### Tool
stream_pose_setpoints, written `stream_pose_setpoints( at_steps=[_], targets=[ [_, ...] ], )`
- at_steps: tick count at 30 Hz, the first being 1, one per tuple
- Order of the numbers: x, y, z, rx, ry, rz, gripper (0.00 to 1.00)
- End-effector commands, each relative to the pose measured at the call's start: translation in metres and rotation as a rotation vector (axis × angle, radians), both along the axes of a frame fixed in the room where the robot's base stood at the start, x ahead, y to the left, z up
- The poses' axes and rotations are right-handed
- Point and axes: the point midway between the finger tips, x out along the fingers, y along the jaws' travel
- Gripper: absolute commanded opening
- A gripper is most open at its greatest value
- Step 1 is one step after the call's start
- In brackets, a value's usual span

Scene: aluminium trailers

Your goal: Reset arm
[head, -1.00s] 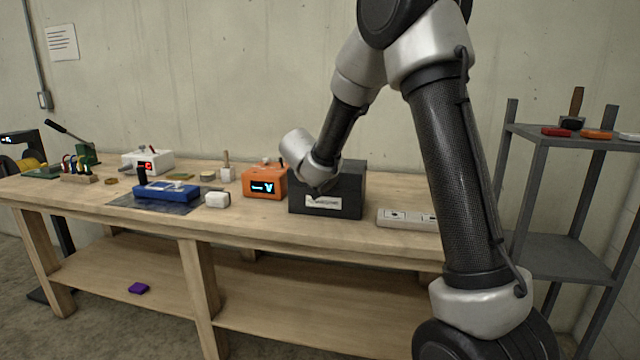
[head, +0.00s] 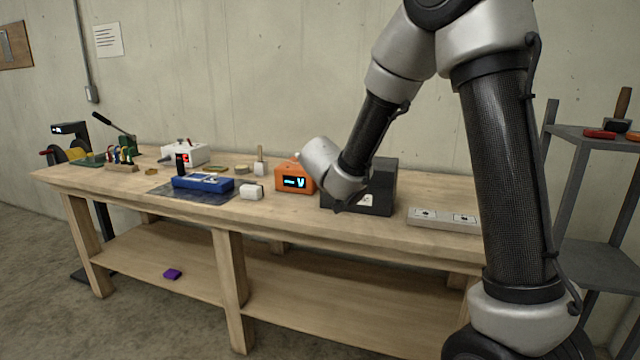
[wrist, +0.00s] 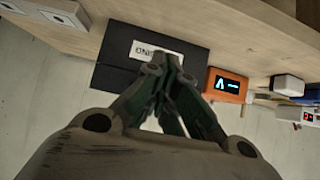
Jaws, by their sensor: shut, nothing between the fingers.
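My arm reaches in from the right of the head view and bends down in front of the workbench (head: 300,226). In the wrist view my gripper (wrist: 168,62) has its fingertips together with nothing between them. Its tips overlap the label of a dark grey box (wrist: 118,78) in that picture; I cannot tell whether they touch it. The box also shows in the head view (head: 383,180), standing on the bench partly behind my wrist. In the head view the fingers are mostly hidden.
An orange display unit (head: 296,178) stands left of the box, and a power strip (head: 443,218) lies right of it. A blue tool (head: 203,182) lies on a dark mat (head: 165,190). A white block (head: 251,191) is nearby. A grey shelf (head: 590,255) stands at right.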

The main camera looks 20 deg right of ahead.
Motion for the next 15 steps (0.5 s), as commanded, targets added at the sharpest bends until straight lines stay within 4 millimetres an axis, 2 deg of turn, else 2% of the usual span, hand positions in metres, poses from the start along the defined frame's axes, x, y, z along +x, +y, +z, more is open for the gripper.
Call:
stream_pose_setpoints(
  at_steps=[4, 8, 11, 12, 14, 15],
  targets=[
    [-0.001, 0.000, 0.000, -0.040, 0.026, 0.035, 0.00],
    [-0.004, -0.009, 0.000, -0.201, 0.141, 0.145, 0.00],
    [-0.023, -0.034, -0.009, -0.341, 0.323, 0.206, 0.00],
    [-0.035, -0.046, -0.013, -0.384, 0.410, 0.227, 0.00],
    [-0.057, -0.064, -0.011, -0.430, 0.531, 0.255, 0.00],
    [-0.074, -0.076, -0.007, -0.444, 0.607, 0.272, 0.00]
  ],
)
